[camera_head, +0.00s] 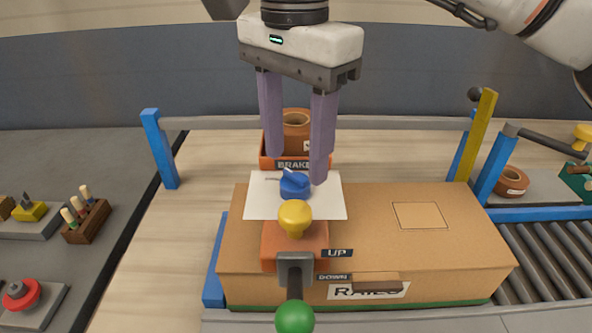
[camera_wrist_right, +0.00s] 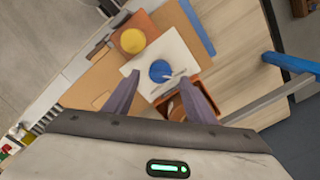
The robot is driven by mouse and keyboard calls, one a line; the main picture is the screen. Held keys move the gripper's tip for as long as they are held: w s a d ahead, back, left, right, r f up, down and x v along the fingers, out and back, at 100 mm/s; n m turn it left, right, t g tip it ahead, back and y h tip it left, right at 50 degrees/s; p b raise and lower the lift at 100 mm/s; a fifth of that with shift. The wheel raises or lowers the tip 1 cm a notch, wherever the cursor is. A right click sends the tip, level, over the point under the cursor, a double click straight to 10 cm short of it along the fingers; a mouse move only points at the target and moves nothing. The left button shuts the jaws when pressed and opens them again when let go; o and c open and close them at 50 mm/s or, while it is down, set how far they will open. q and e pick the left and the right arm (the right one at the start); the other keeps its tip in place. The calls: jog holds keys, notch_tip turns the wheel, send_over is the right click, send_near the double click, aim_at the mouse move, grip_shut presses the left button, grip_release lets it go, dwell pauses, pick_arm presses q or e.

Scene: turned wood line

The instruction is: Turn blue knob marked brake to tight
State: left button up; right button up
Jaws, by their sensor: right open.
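The blue knob (camera_head: 294,184) sits on a white plate (camera_head: 262,205), just in front of the orange-brown block labelled BRAKE (camera_head: 293,165). A pale pointer shows at its left in the head view. In the right wrist view the blue knob (camera_wrist_right: 160,71) lies ahead of and between the fingers, with its pointer toward the right. My right gripper (camera_head: 297,168) is open, fingers pointing down, above and around the knob's place in the picture; nothing is between the fingers, and I see no contact. The tight mark cannot be read. My left gripper is not in view.
A yellow knob (camera_head: 295,216) on an orange block and a lever with a green ball (camera_head: 295,317), labelled UP and DOWN, stand in front. Blue posts (camera_head: 160,150) and a grey rail flank the space. A roller conveyor (camera_head: 550,260) is at right.

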aim_at(295, 174)
jog(key=shift+f, duration=1.9)
jog(key=c, duration=1.1)
jog(key=shift+o, duration=0.3)
